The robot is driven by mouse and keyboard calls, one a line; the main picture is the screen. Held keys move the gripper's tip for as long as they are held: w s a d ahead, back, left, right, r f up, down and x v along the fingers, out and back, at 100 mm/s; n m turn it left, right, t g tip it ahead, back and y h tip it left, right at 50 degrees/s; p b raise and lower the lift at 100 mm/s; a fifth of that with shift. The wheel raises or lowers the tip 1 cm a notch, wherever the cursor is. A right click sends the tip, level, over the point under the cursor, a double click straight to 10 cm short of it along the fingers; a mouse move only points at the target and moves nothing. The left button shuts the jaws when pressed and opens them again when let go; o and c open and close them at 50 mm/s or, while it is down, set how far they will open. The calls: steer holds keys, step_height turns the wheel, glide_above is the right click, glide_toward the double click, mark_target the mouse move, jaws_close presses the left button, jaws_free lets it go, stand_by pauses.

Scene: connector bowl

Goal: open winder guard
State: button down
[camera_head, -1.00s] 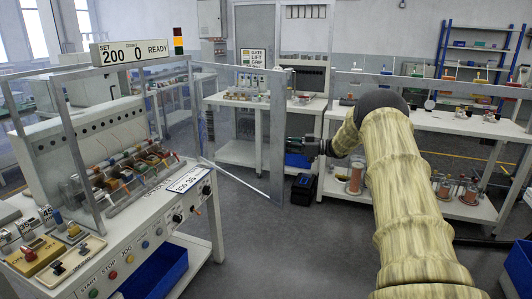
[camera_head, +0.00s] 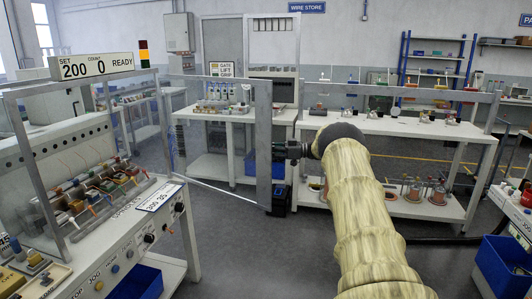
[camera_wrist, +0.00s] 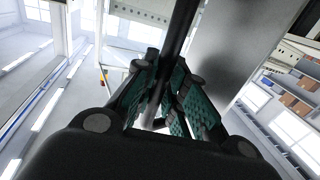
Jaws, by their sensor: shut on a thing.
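The winder guard (camera_head: 222,135) is a clear panel in a grey metal frame. It stands swung out from the right end of the winding machine (camera_head: 130,230), with a broad grey upright (camera_head: 264,130) at its free edge. My gripper (camera_head: 284,151) is at the right side of that upright, at mid height. In the wrist view my gripper (camera_wrist: 162,100) has its green ribbed pads closed around a dark bar (camera_wrist: 183,25), seemingly the guard's handle. The exact contact is partly hidden by the fingers.
A white bench (camera_head: 410,126) with a lower shelf of copper-coloured spools stands behind my arm. Another bench (camera_head: 215,113) shows through the guard. A blue bin (camera_head: 503,265) is at the right front, another blue bin (camera_head: 138,283) under the machine. Grey floor (camera_head: 235,255) between is clear.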

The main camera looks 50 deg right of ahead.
steer(key=c, duration=1.5)
jaws_free()
steer(key=shift+o, duration=0.2)
steer(key=shift+d, duration=0.1)
steer(key=shift+d, duration=0.1)
